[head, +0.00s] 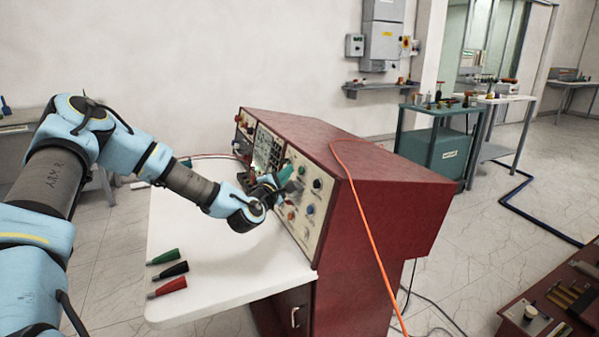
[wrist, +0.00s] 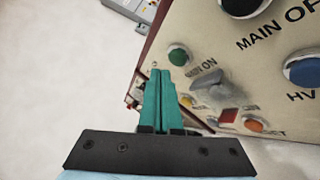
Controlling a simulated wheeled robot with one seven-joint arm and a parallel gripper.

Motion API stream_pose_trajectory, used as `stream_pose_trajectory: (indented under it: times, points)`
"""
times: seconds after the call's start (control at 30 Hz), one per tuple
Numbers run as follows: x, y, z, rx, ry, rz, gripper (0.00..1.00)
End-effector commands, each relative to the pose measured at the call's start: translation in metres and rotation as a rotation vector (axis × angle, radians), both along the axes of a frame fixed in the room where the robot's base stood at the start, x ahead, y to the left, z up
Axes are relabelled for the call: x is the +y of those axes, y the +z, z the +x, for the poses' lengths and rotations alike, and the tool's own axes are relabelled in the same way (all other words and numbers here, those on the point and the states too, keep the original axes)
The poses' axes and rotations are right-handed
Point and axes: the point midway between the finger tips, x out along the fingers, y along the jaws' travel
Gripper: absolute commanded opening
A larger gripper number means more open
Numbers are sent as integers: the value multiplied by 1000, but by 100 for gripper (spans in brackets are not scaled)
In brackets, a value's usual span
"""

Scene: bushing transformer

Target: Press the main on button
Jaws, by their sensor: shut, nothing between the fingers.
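The main on button is a round green button (wrist: 178,56) with a dark rim, below the top edge of the cream control panel (wrist: 225,65). "MAIN ON" is printed just below it in the wrist view. My gripper (wrist: 161,73) has green fingers closed together with nothing between them. In the wrist view its tips lie just left of and below the button. Whether they touch the panel cannot be told. In the head view my gripper (head: 285,174) is in front of the panel's upper part, on the sloped face of the red console (head: 380,185).
A black button (wrist: 243,4) marked main off, a blue button (wrist: 304,70), a grey knob (wrist: 212,90) and an orange button (wrist: 254,124) are nearby. Green, black and red probes (head: 170,270) lie on the white tabletop (head: 215,290). An orange cable (head: 370,235) hangs over the console.

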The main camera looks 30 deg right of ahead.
Motion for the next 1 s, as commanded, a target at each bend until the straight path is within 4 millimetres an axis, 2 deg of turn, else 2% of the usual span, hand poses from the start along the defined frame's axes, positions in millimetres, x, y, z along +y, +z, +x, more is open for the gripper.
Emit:
stream_pose_trajectory:
  times: [0.3,0.5,1.0]
  points:
    - [30,8,4,0,2,1,0]
    - [43,11,5,0,1,0,0]
    - [45,11,5,0,0,0,0]
